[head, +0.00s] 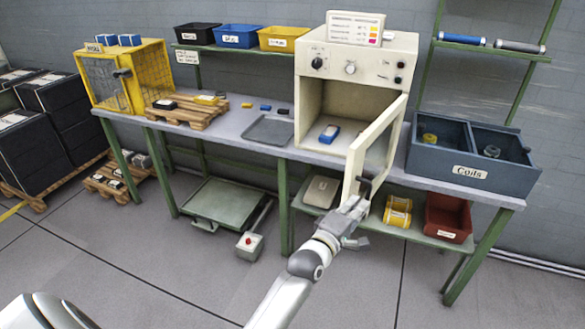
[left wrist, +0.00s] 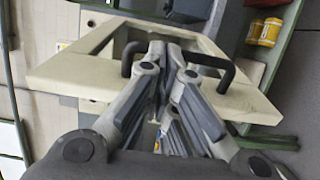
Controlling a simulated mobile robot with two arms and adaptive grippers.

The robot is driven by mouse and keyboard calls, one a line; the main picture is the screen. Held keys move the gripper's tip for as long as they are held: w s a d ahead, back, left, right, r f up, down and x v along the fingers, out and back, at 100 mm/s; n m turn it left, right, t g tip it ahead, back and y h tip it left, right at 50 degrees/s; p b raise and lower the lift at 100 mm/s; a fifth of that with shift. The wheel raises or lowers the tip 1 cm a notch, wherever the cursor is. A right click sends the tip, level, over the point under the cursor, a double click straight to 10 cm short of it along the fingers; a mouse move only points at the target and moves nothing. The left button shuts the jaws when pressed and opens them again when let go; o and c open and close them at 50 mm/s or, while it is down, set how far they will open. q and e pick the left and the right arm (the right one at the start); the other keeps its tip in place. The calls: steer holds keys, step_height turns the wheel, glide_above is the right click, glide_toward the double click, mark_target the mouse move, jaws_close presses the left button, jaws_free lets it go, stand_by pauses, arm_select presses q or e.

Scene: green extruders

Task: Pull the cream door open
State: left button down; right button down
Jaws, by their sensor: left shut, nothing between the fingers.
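The cream door (head: 374,130) belongs to the cream cabinet (head: 312,92) on the bench. It stands swung outward, with a window in its frame and the cabinet's inside visible. Its dark handle (head: 365,186) is low on the outer side. My left gripper (head: 354,205) is at the handle with its fingers shut. In the left wrist view the fingers (left wrist: 170,48) lie close to the handle (left wrist: 228,72), which shows on both sides of them, in front of the door (left wrist: 70,75). Nothing shows gripped; whether they touch the handle is unclear. My right gripper is not in view.
A blue-and-white block (head: 329,134) lies inside the cabinet. A dark coil bin (head: 433,166) stands right of the door. Yellow rolls (head: 397,211) and a red bin (head: 447,218) sit on the lower shelf near my arm. The floor in front is clear.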

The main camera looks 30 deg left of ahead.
arm_select(q)
steer(key=shift+s, duration=0.15)
steer(key=s+a, duration=0.1)
steer(key=s, duration=1.1)
steer(key=s+f+m+g, duration=0.3)
steer(key=s+f, duration=0.1)
steer(key=f, duration=0.8)
steer(key=s+f+m+g, duration=0.3)
steer(key=f, duration=0.9)
steer(key=s+f+m+g, duration=0.3)
steer(key=s+f, duration=0.1)
steer(key=f, duration=0.8)
steer(key=s+a+f+m+g, duration=0.1)
steer(key=s+f+m+g, duration=0.1)
steer(key=s+f, duration=0.4)
steer(key=s+a+f+m+g+y, duration=0.1)
steer(key=s+f+m, duration=0.4)
steer(key=s, duration=1.1)
steer(key=s+a+f+m+g, duration=0.3)
steer(key=s+f+g, duration=0.2)
steer(key=s+f, duration=0.4)
steer(key=shift+s+y, duration=0.4)
steer(key=shift+s, duration=0.8)
